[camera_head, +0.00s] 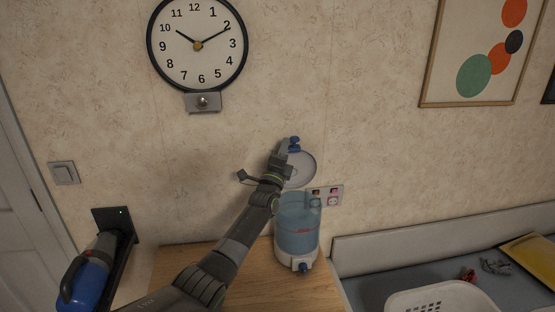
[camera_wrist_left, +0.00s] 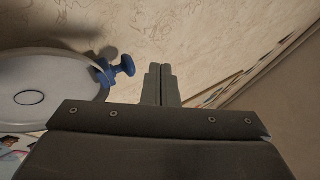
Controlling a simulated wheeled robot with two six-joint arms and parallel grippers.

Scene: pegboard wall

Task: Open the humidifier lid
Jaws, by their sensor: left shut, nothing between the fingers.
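The humidifier (camera_head: 298,238) stands on the wooden table, with a see-through bluish tank, a white base and a blue knob low on its front. Its pale round lid (camera_head: 303,172) is tilted up behind the tank, leaving the top uncovered. A blue handle (camera_head: 294,145) sticks out at the lid's upper edge. In the left wrist view the lid (camera_wrist_left: 45,85) is at the left and its blue handle (camera_wrist_left: 123,67) is beside my fingers. My left gripper (camera_head: 284,147) is shut and empty, close to the handle; it also shows in the wrist view (camera_wrist_left: 161,85). My right gripper is out of view.
A wall socket (camera_head: 328,196) is just right of the tank. A wall clock (camera_head: 197,44) hangs above. A blue device (camera_head: 88,275) sits in a black wall holder at the left. A white basket (camera_head: 440,298) is at the lower right. Bare table lies before the humidifier.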

